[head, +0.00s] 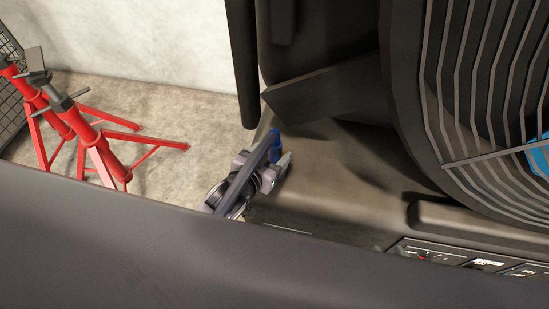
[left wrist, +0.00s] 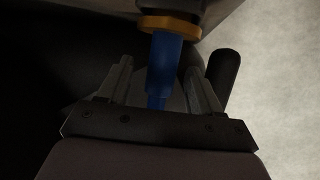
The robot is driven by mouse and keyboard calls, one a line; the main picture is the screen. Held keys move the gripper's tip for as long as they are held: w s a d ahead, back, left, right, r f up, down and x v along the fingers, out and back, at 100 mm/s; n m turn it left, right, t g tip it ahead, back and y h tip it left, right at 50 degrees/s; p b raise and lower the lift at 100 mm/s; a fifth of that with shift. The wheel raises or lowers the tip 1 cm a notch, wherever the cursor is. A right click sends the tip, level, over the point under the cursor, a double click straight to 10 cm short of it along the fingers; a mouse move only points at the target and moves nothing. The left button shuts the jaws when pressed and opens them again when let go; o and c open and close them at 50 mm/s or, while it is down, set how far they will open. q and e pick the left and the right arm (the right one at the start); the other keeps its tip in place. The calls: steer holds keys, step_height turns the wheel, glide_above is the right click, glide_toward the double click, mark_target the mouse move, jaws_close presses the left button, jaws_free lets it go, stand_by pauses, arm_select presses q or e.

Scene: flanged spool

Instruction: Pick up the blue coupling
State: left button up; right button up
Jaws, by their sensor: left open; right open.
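The blue coupling (head: 276,143) shows in the head view as a small blue piece at the left edge of the dark machine body, partly hidden by my arm. In the left wrist view the blue coupling (left wrist: 166,68) hangs below an orange-brown ring (left wrist: 170,24). My left gripper (left wrist: 160,66) is open, with one finger on each side of the coupling and visible gaps between. In the head view my left gripper (head: 278,172) is right at the coupling, and its fingers are small there. My right gripper is not in view.
Red stands (head: 105,150) stand on the concrete floor at the left. A large dark ribbed spool (head: 470,100) fills the right. A dark vertical post (head: 243,65) hangs just above the coupling. A control panel (head: 440,253) lies at the lower right.

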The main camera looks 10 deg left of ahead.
mark_target(272, 155)
arm_select(q)
steer(key=x, duration=0.1)
steer(key=b+x, duration=0.1)
steer(key=x, duration=0.1)
steer(key=shift+w+f, duration=0.15)
steer(key=shift+f, duration=0.3)
steer(key=shift+w+d+f, duration=0.1)
steer(key=shift+w+f, duration=0.05)
steer(key=shift+w, duration=0.3)
steer(key=shift+c, duration=0.4)
steer(key=c, duration=1)
steer(key=shift+c, duration=0.3)
